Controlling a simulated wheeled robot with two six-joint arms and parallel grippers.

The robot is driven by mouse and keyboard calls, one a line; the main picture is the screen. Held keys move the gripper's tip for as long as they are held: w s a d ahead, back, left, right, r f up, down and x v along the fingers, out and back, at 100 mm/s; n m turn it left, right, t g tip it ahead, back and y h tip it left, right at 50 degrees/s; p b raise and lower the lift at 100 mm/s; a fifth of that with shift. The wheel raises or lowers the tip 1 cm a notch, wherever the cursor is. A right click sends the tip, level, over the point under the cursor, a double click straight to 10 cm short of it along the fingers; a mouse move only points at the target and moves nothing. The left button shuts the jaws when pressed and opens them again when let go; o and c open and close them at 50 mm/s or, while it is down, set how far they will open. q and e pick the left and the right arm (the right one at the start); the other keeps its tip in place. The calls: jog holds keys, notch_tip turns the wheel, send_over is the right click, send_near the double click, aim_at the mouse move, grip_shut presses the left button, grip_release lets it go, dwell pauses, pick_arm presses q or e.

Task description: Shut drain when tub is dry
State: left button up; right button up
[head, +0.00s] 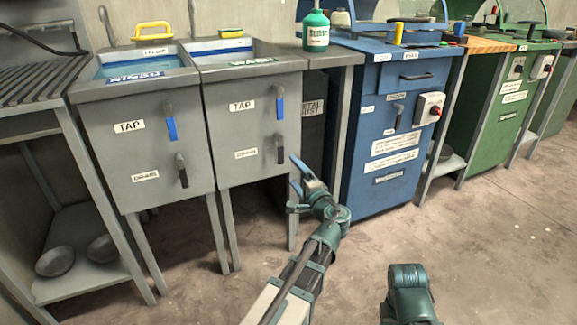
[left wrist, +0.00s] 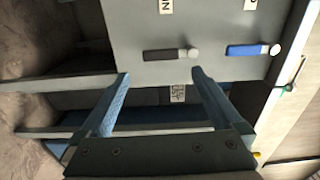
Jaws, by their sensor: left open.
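Two grey tubs stand side by side, one marked RINSE (head: 118,95) and one marked WASH (head: 245,95). Blue shows inside both; I cannot tell how much water the WASH tub holds. The WASH front has a blue-handled tap lever (head: 279,105) and a dark-handled drain lever (head: 280,150), both hanging down. The RINSE front has a matching drain lever (head: 182,170). My left gripper (head: 293,183) is open and empty, just below and right of the WASH drain lever. In the left wrist view, a dark drain handle (left wrist: 168,54) lies beyond the open fingers (left wrist: 161,72), apart from them.
A green bottle (head: 316,30) stands on the grey ledge between. Bowls (head: 55,262) rest on a low shelf at left. The front floor (head: 480,250) is clear.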

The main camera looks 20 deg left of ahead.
pick_arm(q)
jog(key=shift+v, duration=1.15)
dwell(0.5)
jog(key=s+d+f+n+g+h+p, duration=0.25)
jog(key=s+d+g+h+p, duration=0.45)
jog(key=s+d, duration=0.45)
jog(key=s+d+f+n+g+h+p, duration=0.1)
jog(key=s+d+f+g+h+p, duration=0.3)
jog(key=s+d+p, duration=0.65)
notch_tip(320, 180, up, 38)
jog(key=s+d+h+p, duration=0.1)
jog(key=p, duration=3.5)
jog(key=shift+r+g+h, duration=0.15)
jog(key=shift+g+h, duration=0.15)
jog(key=shift+g, duration=0.1)
jog(key=shift+s+n, duration=0.1)
jog(key=shift+n, duration=0.15)
